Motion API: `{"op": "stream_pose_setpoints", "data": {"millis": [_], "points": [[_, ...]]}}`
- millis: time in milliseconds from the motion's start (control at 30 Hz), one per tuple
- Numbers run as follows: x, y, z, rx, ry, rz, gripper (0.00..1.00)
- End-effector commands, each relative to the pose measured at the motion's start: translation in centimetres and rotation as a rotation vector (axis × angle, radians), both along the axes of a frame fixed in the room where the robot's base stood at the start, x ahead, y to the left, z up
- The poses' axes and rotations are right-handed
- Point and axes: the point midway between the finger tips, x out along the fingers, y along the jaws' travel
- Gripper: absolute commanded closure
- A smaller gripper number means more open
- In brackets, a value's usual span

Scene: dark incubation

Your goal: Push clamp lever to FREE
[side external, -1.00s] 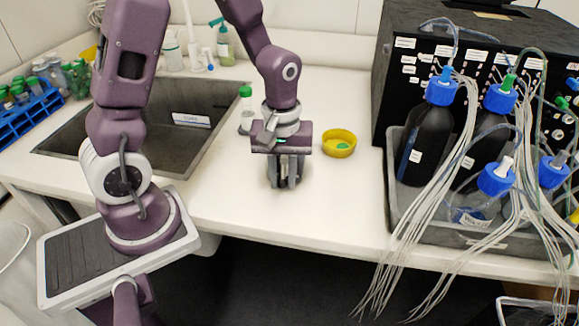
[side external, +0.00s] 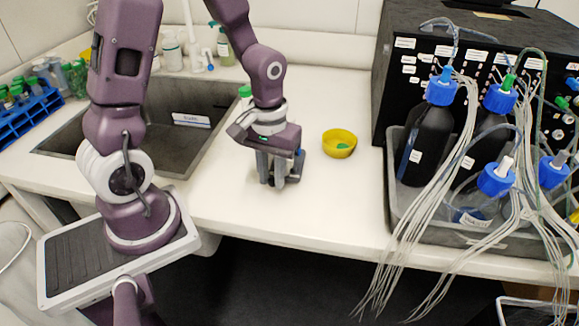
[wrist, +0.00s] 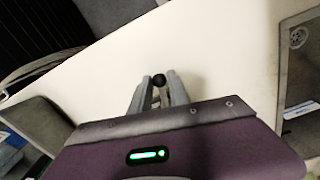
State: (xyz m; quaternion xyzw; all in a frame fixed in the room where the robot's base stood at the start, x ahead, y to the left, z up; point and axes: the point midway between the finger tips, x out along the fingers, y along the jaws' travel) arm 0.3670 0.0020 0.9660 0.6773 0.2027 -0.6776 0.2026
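A small round black knob (wrist: 158,80) shows between the fingertips there, possibly the end of the clamp lever. I cannot tell whether the fingers touch or grip it. In the side view a small blue part (side external: 300,153) shows just right of the fingers. The rest of the clamp is mostly hidden by my gripper, and no FREE marking can be read.
A yellow bowl (side external: 340,143) with something green in it stands to the right. A green-capped tube (side external: 245,92) is partly hidden behind my gripper. The sink (side external: 140,125) is left; a grey tray (side external: 400,215) of bottles and tubing is right. The bench between is mostly clear.

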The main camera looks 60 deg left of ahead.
Motion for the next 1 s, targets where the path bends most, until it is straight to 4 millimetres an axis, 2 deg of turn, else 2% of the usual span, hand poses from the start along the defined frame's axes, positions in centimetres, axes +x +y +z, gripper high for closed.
{"op": "stream_pose_setpoints", "data": {"millis": [300, 600, 800, 1000], "points": [[-0.5, 1.2, 0.0, 0.000, -0.001, -0.197, 0.78], [-0.6, 1.3, 0.0, 0.000, 0.000, -0.220, 0.78], [-0.9, 2.3, 0.0, 0.000, 0.000, -0.380, 0.78], [-0.9, 2.5, 0.0, 0.000, 0.000, -0.421, 0.78]]}}
